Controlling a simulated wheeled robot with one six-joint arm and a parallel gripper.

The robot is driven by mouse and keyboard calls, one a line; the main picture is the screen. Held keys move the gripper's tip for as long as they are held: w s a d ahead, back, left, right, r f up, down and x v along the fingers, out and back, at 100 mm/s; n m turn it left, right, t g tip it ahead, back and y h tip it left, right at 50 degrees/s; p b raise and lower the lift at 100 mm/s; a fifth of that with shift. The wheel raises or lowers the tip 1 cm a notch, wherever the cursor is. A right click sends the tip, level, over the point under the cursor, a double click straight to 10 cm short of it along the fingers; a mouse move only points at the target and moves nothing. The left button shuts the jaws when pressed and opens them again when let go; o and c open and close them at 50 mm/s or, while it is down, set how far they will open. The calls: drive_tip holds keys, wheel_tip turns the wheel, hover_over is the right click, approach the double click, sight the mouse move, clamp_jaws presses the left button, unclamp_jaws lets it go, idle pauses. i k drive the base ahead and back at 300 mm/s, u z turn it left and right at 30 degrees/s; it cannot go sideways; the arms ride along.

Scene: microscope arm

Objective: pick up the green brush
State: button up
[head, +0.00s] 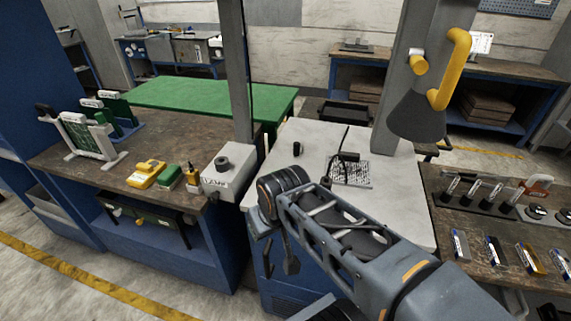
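A small green block-like item (168,176), which may be the green brush, lies near the front edge of the left workbench. It sits between a yellow device and a small yellow-and-black item. Its bristles are too small to make out. My gripper (280,262) hangs down in front of the blue cabinet below the pale middle worktop. Its two dark fingers appear apart with nothing between them. It is to the right of the green item and well away from it.
The left workbench (70,167) also holds the yellow device (146,173), the yellow-and-black item (192,177), a white box (226,172) and board racks (85,138). A grey post (237,70) rises behind the white box. Tools crowd the right bench (440,222).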

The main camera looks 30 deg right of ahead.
sight(171, 176)
drive_tip(key=z, duration=0.15)
drive_tip(key=k, duration=0.45)
drive_tip(key=u, duration=1.3)
drive_tip(key=i, duration=1.45)
drive_tip(key=z, duration=0.65)
drive_tip(key=i, duration=0.45)
drive_tip(key=z, duration=0.5)
